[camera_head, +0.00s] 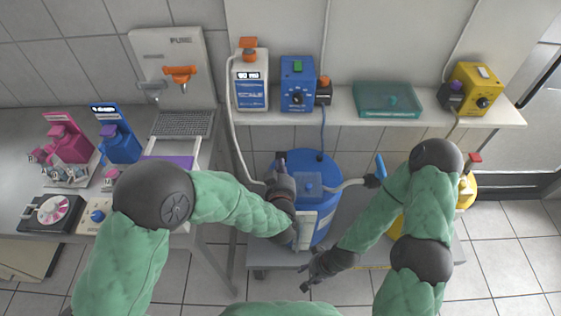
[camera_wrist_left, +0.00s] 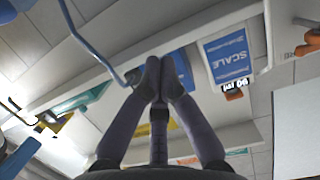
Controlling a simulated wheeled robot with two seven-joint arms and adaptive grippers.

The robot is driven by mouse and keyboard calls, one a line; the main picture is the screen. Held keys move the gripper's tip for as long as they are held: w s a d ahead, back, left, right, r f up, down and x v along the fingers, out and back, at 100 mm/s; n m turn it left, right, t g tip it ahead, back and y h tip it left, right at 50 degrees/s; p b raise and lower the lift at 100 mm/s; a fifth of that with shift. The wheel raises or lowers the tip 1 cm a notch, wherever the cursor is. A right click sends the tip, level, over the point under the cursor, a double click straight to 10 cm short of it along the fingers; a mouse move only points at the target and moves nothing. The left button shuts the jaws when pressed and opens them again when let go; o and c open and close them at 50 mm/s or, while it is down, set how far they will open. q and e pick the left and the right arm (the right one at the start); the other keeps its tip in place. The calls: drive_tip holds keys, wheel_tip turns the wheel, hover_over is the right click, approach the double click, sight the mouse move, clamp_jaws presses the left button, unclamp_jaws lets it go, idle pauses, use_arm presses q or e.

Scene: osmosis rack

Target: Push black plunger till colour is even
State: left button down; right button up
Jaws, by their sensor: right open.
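I cannot single out the black plunger with certainty. My left gripper (camera_head: 281,160) is at the tank's left side, pointing up. In the left wrist view, its long dark fingers (camera_wrist_left: 161,68) meet at the tips, with nothing clearly held between them. A blue box shows behind the tips. My right gripper (camera_head: 309,281) is open, low in front of the tank near the bench's front edge, apart from the tank.
The wall shelf (camera_head: 437,113) holds a white-blue SCALE container (camera_head: 250,82), a blue dosing box (camera_head: 298,82), a teal tray (camera_head: 387,99) and a yellow device (camera_head: 477,88). A white hose runs down left of the tank. A blue-handled valve (camera_head: 380,166) is at its right.

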use_arm(q)
drive_tip(key=b, duration=0.3)
hover_over(280, 156)
drive_tip(key=f+v, duration=0.1)
drive_tip(key=v, duration=0.1)
wheel_tip(280, 156, down, 2)
wheel_tip(280, 156, down, 2)
drive_tip(key=shift+d+f+b, duration=0.1)
drive_tip(key=shift+f+b, duration=0.1)
drive_tip(key=shift+b, duration=0.35)
drive_tip(key=shift+f+b, duration=0.3)
drive_tip(key=shift+f, duration=0.45)
drive_tip(key=shift+s+f, duration=0.1)
